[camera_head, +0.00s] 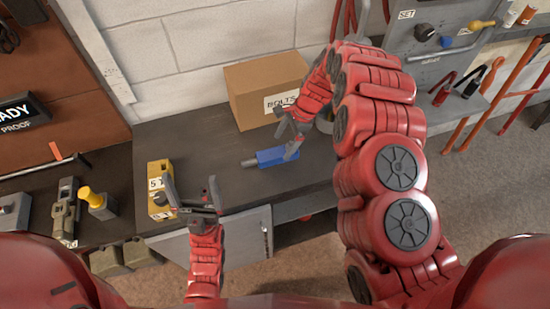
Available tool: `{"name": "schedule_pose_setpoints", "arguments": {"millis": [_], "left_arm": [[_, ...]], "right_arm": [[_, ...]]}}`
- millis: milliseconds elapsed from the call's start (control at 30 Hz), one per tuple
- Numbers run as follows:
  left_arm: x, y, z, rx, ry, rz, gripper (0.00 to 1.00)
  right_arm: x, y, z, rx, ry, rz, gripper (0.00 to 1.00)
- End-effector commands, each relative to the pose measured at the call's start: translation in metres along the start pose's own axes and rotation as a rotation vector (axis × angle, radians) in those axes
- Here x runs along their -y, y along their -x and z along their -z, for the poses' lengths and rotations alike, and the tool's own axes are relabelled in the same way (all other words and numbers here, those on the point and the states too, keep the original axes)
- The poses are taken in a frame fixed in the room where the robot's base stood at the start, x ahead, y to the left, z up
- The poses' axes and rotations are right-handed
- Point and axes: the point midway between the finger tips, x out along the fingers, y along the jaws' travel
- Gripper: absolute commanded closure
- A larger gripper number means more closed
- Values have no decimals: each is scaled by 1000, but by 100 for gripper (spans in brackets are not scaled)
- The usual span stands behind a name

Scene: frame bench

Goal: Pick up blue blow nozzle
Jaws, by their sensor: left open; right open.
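The blue blow nozzle (270,157) lies on the dark bench top (215,140), with its grey tip toward the left. My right gripper (286,138) reaches down over the nozzle's right end. Its fingers are open, one in front of part of the blue body; I cannot tell whether they touch it. My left gripper (190,185) is open and empty near the front edge of the bench, to the left of the nozzle.
A cardboard box marked BOLTS (250,85) stands behind the nozzle. A yellow-topped item (95,199) and grey parts are further left.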

Motion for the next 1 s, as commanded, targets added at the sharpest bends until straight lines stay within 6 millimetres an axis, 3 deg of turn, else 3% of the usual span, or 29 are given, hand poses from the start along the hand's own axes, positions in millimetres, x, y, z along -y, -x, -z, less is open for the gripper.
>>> {"name": "schedule_pose_setpoints", "arguments": {"millis": [167,333,500,833,1000], "left_arm": [[0,-10,2,0,0,0,8],[1,-28,5,0,0,0,8],[2,-31,5,0,0,0,8],[2,-32,5,0,0,0,8],[2,-32,5,0,0,0,8]], "right_arm": [[-1,-8,-5,-1,2,-1,7],[-3,-29,-12,-2,2,-3,7],[-2,-48,-11,-1,1,-1,7],[-2,-55,-10,0,2,1,7],[-2,-54,-10,0,2,1,36]]}}
